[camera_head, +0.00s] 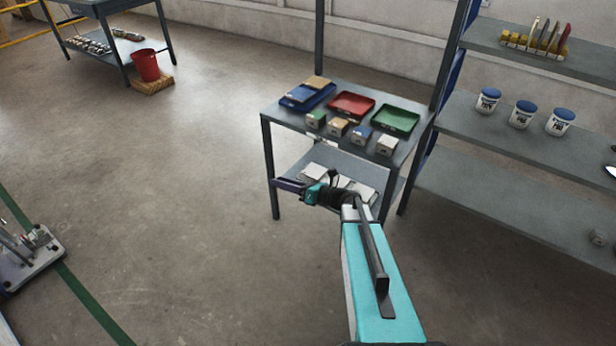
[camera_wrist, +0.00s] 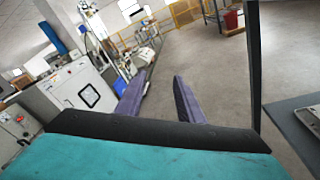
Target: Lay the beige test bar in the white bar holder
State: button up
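My gripper (camera_head: 290,186) is in front of the grey table, about level with its lower shelf in the picture. In the wrist view its two purple fingers (camera_wrist: 161,88) stand apart with nothing between them. Small blocks stand in a row along the table's front: a green one (camera_head: 316,118), a beige one (camera_head: 339,127), a blue one (camera_head: 361,135) and a white one (camera_head: 387,145). A tan flat piece (camera_head: 317,82) lies at the blue tray. I cannot tell which piece is the beige test bar or the white bar holder.
The grey table (camera_head: 283,120) also bears a blue tray (camera_head: 296,98), a red tray (camera_head: 352,104) and a green tray (camera_head: 394,118). Shelves (camera_head: 500,135) at right hold blue-lidded tubs (camera_head: 522,114) and a yellow rack (camera_head: 530,45) of upright bars.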

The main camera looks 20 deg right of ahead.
jog(key=a+f+m+t+h+b, duration=0.1)
jog(key=a+f+m+h, duration=0.25)
jog(key=f+m, duration=0.3)
jog(key=a+f+m+h+b, duration=0.1)
jog(key=a+f+m+h, duration=0.1)
jog(key=f+m+h, duration=0.35)
jog(key=s+d+f+m+g+h, duration=0.1)
jog(key=s+f+m+g+h, duration=0.15)
jog(key=s+f+m, duration=0.5)
jog(key=s+d+f+m+g+h, duration=0.1)
jog(key=s+f+m+g, duration=0.25)
jog(key=f, duration=0.75)
jog(key=s+f+m+g+b, duration=0.1)
jog(key=s+f+m+g, duration=0.25)
jog(key=s, duration=0.45)
jog(key=s+f+m+g, duration=0.3)
jog(key=s+m, duration=0.1)
jog(key=s, duration=0.3)
jog(key=s+a+r+m+g, duration=0.1)
jog(key=s+a+m+g, duration=0.1)
jog(key=s, duration=0.6)
jog(key=s+a+r+m+g+y, duration=0.1)
jog(key=s+a+m+g, duration=0.2)
jog(key=s, duration=0.5)
jog(key=shift+s+m+g, duration=0.25)
jog(key=shift+m+g, duration=0.6)
jog(key=shift+m, duration=0.3)
jog(key=shift+s+r, duration=0.1)
